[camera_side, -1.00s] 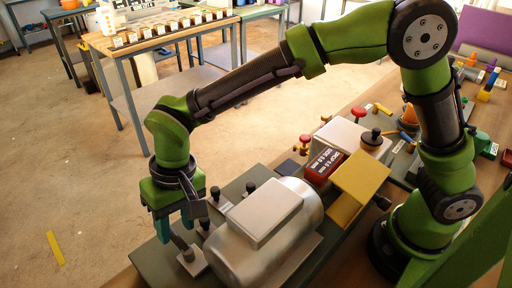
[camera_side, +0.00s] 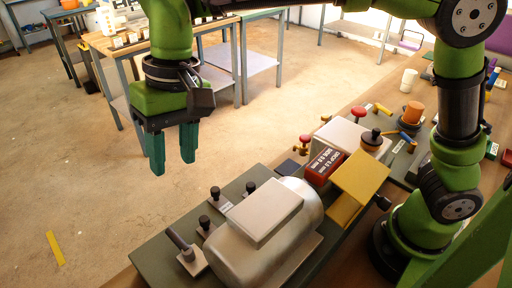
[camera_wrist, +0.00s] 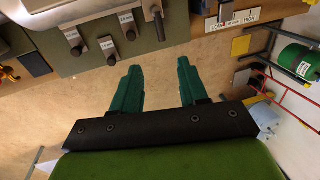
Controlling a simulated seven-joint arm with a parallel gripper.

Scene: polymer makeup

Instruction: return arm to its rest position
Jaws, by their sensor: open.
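My gripper (camera_side: 172,150) is a dark palm with two teal fingers, under a green wrist. In the side view it hangs in the air above the floor, left of and higher than the machine bench, touching nothing. The fingers are apart with nothing between them. In the wrist view the same gripper (camera_wrist: 160,85) shows both fingers spread, with bare floor between and beyond them. My green arm reaches from its base at the right, and its upper part passes out of the top of the side view.
A silver machine (camera_side: 265,225) with a dark handle lever (camera_side: 180,242) and several black knobs stands on a green plate below right of the gripper. A yellow block (camera_side: 357,188) and a red box (camera_side: 325,167) sit behind it. A wooden table (camera_side: 125,45) stands behind.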

